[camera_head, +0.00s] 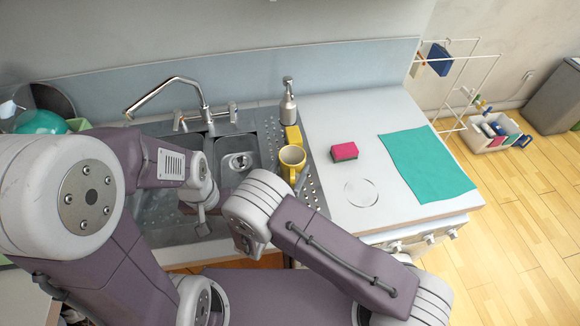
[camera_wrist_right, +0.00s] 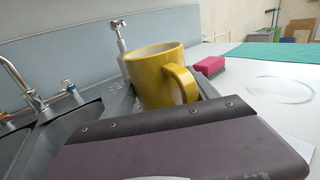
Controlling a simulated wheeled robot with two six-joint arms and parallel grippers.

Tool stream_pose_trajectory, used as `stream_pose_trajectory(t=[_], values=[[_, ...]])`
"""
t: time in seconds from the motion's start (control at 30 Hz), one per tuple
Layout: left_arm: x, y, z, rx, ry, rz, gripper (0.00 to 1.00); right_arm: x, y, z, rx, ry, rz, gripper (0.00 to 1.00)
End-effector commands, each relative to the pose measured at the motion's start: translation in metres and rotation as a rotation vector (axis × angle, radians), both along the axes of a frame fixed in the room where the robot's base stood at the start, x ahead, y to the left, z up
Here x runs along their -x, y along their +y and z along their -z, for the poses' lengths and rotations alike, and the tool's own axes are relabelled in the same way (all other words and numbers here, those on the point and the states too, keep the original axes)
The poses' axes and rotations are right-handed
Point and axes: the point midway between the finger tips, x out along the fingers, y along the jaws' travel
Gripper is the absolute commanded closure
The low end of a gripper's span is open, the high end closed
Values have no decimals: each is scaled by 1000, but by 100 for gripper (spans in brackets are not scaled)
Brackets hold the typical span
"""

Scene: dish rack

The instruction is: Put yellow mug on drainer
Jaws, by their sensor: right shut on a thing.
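The yellow mug (camera_head: 291,160) is upright or slightly tilted over the perforated metal drainer (camera_head: 313,192), right of the sink. It also shows in the right wrist view (camera_wrist_right: 152,78), with its handle towards the camera. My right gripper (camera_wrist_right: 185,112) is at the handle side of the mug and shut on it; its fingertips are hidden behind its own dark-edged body. I cannot tell whether the mug's base touches the drainer. My left gripper (camera_head: 201,212) hangs over the sink area, apart from the mug; its jaw opening is not clear.
A yellow sponge (camera_head: 293,137) and soap dispenser (camera_head: 288,102) stand just behind the mug. A pink-and-green sponge (camera_head: 344,151), a clear round disc (camera_head: 361,192) and a teal cloth (camera_head: 427,164) lie on the white counter. The tap (camera_head: 170,95) arches over the sink (camera_head: 238,150).

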Motion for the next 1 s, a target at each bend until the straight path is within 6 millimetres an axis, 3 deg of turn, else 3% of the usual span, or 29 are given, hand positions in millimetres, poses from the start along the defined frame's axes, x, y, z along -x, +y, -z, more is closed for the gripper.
stream_pose_trajectory(t=[0.37, 0.7, 1.0], values=[[0, 0, 3, 0, 0, 0, 64, 0, 0, 4, 0, -1, 0, 89], [0, 0, 17, 0, 0, 0, 64, 0, 0, 19, 0, -1, 0, 89], [0, 0, 15, 0, 0, 0, 64, 0, 0, 18, 0, -1, 0, 89]])
